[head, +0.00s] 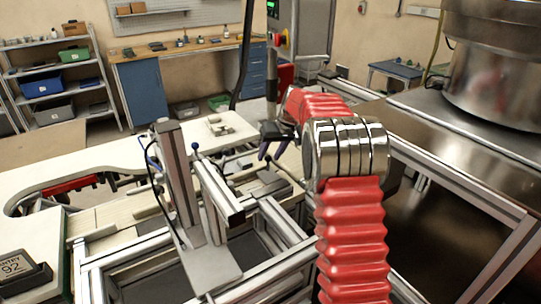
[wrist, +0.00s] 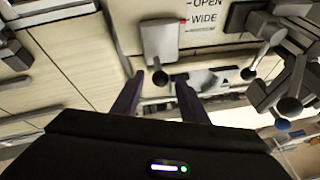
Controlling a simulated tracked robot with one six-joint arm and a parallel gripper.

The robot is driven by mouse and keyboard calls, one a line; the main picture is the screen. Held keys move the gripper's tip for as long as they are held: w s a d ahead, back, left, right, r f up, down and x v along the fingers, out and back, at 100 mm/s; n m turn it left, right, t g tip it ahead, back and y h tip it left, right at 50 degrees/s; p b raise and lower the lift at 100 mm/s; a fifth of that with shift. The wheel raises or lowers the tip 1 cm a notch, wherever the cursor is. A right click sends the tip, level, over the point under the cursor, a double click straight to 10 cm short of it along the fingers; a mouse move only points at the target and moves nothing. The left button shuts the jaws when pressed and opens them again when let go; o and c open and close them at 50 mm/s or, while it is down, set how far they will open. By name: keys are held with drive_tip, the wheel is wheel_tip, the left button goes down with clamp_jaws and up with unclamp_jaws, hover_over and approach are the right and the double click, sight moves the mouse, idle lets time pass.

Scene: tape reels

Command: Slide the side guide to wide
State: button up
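My gripper (head: 272,150) hangs above the bench frame in the head view, its dark fingers pointing down. In the wrist view its two fingers (wrist: 160,78) are spread apart with nothing held. A grey block with a ball-ended handle (wrist: 161,42) lies beyond the fingertips, and its ball appears between them. I cannot tell whether they touch, or for certain that this block is the side guide. A white label reading OPEN and WIDE (wrist: 203,20) is just right of the block. A metal slide block (head: 265,186) sits below my gripper in the head view.
Other ball-ended handles (wrist: 289,106) and metal brackets crowd the right of the wrist view. An upright metal post (head: 177,170) stands left of my gripper. A large steel bowl (head: 496,85) is at right. A pale belt surface (head: 110,165) extends left.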

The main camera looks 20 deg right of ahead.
drive_tip(key=v, duration=1.3)
drive_tip(key=shift+r, duration=0.2)
